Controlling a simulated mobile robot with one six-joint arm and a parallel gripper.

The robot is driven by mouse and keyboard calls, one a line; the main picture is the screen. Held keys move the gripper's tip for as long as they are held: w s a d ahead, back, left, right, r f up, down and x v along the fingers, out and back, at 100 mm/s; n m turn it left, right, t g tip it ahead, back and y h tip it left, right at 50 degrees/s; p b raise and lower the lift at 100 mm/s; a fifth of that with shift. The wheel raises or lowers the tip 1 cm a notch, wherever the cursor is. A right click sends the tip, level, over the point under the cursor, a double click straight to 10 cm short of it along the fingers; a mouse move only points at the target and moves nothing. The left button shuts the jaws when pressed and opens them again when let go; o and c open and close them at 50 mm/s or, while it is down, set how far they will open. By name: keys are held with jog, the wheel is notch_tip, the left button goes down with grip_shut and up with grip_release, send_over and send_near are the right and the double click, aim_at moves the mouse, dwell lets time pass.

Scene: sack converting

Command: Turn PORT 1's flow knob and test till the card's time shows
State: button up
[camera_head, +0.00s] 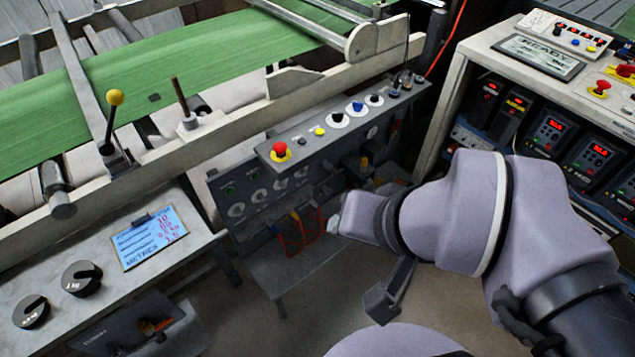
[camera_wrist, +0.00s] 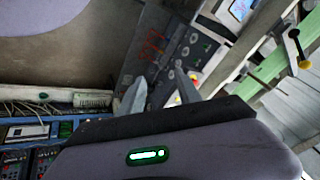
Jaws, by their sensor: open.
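A grey panel (camera_head: 250,222) with a row of round knobs (camera_head: 237,210) and small green displays faces out below the machine's bench. Its labels are too small to read, so I cannot tell which knob is PORT 1's. The panel also shows in the wrist view (camera_wrist: 172,60). A blue card (camera_head: 150,238) with red handwritten figures and the word METRES lies on the left ledge. My gripper (camera_wrist: 160,94) is open and empty in the wrist view, its fingers pointing toward the panel, apparently apart from the knobs. In the head view my wrist hides the panel's right side.
Orange-red tubes (camera_head: 300,235) hang at the panel's front. Above it, a control bar (camera_head: 318,132) carries a red mushroom button (camera_head: 280,150) and several knobs. Two black weights (camera_head: 82,279) sit on the left ledge. A rack of red displays (camera_head: 553,130) stands right. Some floor shows below.

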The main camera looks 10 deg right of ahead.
grip_shut()
dwell(1.8)
